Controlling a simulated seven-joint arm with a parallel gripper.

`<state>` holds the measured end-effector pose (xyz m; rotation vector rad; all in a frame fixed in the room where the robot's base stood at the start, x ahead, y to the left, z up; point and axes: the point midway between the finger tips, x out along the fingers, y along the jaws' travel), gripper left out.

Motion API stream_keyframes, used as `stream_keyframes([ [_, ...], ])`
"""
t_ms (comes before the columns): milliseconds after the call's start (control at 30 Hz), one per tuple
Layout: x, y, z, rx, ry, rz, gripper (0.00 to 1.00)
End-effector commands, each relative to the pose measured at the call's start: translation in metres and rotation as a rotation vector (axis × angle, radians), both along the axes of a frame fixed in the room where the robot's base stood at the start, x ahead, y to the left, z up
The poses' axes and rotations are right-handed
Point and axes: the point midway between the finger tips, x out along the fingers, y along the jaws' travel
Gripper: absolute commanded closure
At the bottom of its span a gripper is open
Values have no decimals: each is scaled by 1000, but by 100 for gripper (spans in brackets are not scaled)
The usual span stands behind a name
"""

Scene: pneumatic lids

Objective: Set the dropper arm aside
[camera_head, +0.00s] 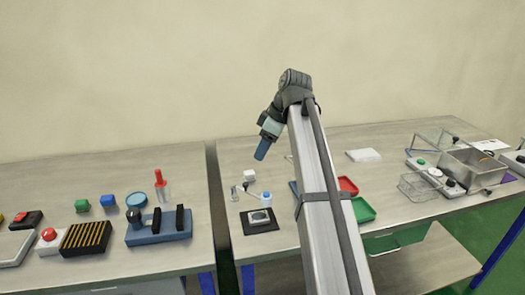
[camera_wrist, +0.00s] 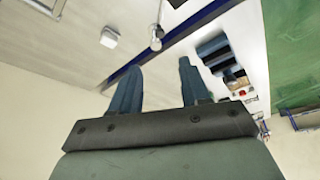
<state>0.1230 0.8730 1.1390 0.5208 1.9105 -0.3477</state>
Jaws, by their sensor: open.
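A thin pale metal arm with a round end (camera_wrist: 156,42) shows at the top of the wrist view, beyond my open fingers; I take it for the dropper arm. In the head view, a small metal piece (camera_head: 236,193) near the left edge of the right-hand table may be the same thing. A white block (camera_head: 249,176) stands beside it and shows in the wrist view too (camera_wrist: 110,37). My gripper (camera_head: 262,152) is open and empty, high above the table, its blue fingers (camera_wrist: 158,72) pointing down. They touch nothing.
A black plate with a small device (camera_head: 259,219) and a white bottle with a blue cap (camera_head: 266,198) are close by. Red (camera_head: 348,185) and green (camera_head: 363,210) trays lie right, partly behind my arm. A metal bin (camera_head: 473,168) stands farther right. A gap separates the two tables.

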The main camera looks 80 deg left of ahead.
Motion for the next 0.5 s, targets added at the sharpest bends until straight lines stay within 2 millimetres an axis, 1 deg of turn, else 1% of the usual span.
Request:
stream_keyframes([
  [133, 0, 0, 0, 0, 0, 0, 54],
  [267, -2, -1, -4, 1, -12, 5, 66],
  [367, -11, -5, -21, 8, -72, 20, 75],
  [467, -23, -11, -48, 22, -188, 56, 85],
  [500, -27, -14, -62, 28, -249, 76, 89],
])
